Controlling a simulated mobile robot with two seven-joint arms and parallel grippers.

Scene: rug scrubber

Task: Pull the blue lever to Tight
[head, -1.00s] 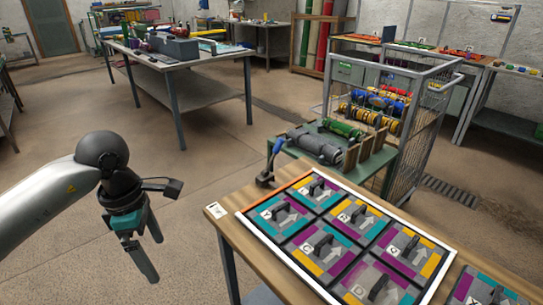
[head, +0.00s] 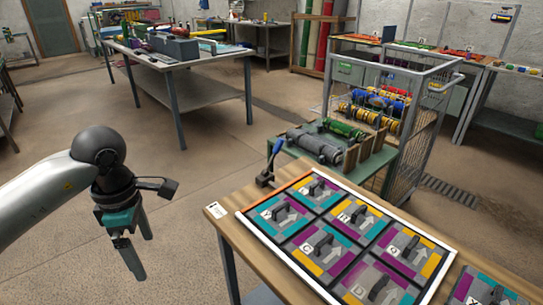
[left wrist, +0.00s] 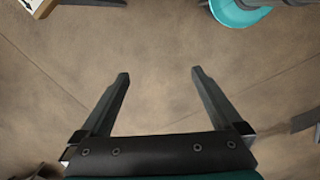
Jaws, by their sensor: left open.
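The blue lever (head: 276,149) stands up from a dark base (head: 265,180) at the left front of a green bench (head: 335,160), beside a grey roller. Any Tight marking is too small to make out. My left gripper (head: 138,262) is open and empty, pointing down over bare floor to the left of the wooden table. In the left wrist view its two fingers (left wrist: 160,75) are spread apart with only floor between them. The lever cannot be made out in the left wrist view. My right gripper is not in view.
A wire cage cart (head: 428,120) stands right of the bench. A grey worktable (head: 190,66) is behind. The floor at left is clear.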

